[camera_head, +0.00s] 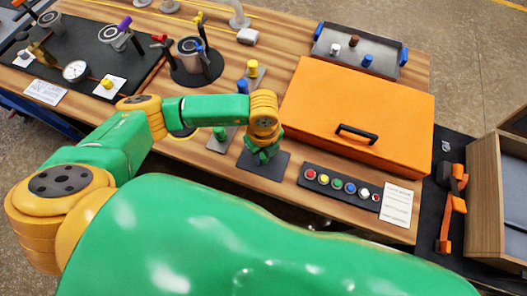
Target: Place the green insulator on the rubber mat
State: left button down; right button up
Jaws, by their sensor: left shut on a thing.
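My left gripper (263,155) points down over a small dark rubber mat (280,176) near the front of the wooden bench. It is shut on the green insulator, which is mostly hidden by the hand; only green shows around the fingers. I cannot tell whether the insulator touches the mat. Another short green cylinder (220,133) stands on a grey plate left of the gripper. My right gripper is not in view.
A large orange case (345,100) lies right of the gripper. A strip of coloured buttons (343,187) is in front of it. A blue cylinder (243,86) and a yellow cylinder (253,68) stand behind my forearm. A tray (378,48) is at the back.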

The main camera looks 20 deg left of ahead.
aim_at(263, 155)
pick_arm(q)
jog(key=c, duration=0.9)
grip_release()
jog(key=shift+f, duration=0.15)
jog(key=o, duration=0.4)
jog(key=shift+r+p, duration=0.3)
jog(key=shift+r, duration=0.1)
notch_tip(263, 155, up, 12)
jog(key=shift+f+b, duration=0.2)
jog(key=shift+b, duration=0.15)
